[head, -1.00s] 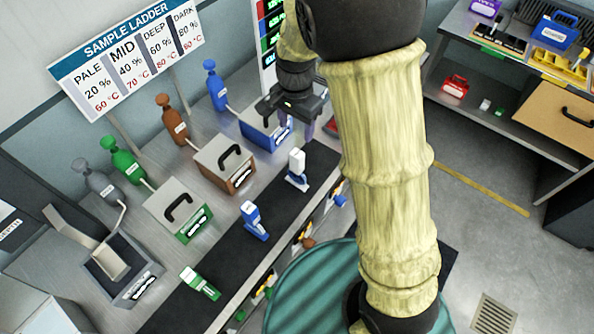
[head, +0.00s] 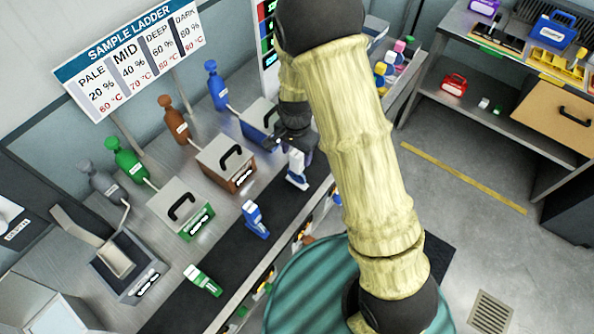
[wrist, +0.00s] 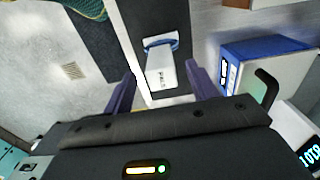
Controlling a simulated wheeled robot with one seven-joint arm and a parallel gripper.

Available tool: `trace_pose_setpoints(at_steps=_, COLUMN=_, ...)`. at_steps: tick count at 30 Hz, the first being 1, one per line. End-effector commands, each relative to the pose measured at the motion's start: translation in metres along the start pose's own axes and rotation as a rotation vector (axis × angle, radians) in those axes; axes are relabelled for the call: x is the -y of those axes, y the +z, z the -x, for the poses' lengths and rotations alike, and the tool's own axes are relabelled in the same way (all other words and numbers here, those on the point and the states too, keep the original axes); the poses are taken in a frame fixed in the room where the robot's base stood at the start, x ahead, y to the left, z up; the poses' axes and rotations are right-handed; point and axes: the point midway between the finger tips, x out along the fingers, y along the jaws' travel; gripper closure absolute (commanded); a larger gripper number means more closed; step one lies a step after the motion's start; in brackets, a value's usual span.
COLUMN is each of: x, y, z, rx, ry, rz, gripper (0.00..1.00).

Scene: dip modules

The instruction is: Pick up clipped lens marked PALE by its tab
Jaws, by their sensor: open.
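A white clipped piece with a blue foot (head: 297,168) stands on the black strip at the bench's front. In the wrist view, this white piece (wrist: 160,68) carries a small dark label, too small to read surely as PALE. My gripper (wrist: 160,72) is open, its two purple fingers on either side of the white piece in the picture, with no clear contact. In the head view my gripper (head: 298,143) is just behind the piece, its fingers mostly hidden.
Boxes with black handles line the bench behind the strip: green-fronted (head: 182,208), brown (head: 227,162) and blue (head: 262,122). The blue box (wrist: 262,75) is close to my gripper's right in the wrist view. A grey tray with a raised lid (head: 128,264) stands at left.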

Motion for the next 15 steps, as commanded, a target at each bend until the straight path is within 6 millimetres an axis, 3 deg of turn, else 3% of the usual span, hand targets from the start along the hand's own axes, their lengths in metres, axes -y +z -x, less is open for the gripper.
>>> trace_pose_setpoints(at_steps=7, x=0.0, y=-0.002, z=-0.009, rx=0.001, ry=0.003, rz=-0.002, gripper=0.42)
trace_pose_setpoints(at_steps=15, x=0.0, y=-0.005, z=-0.04, rx=0.002, ry=0.003, rz=-0.001, gripper=0.42)
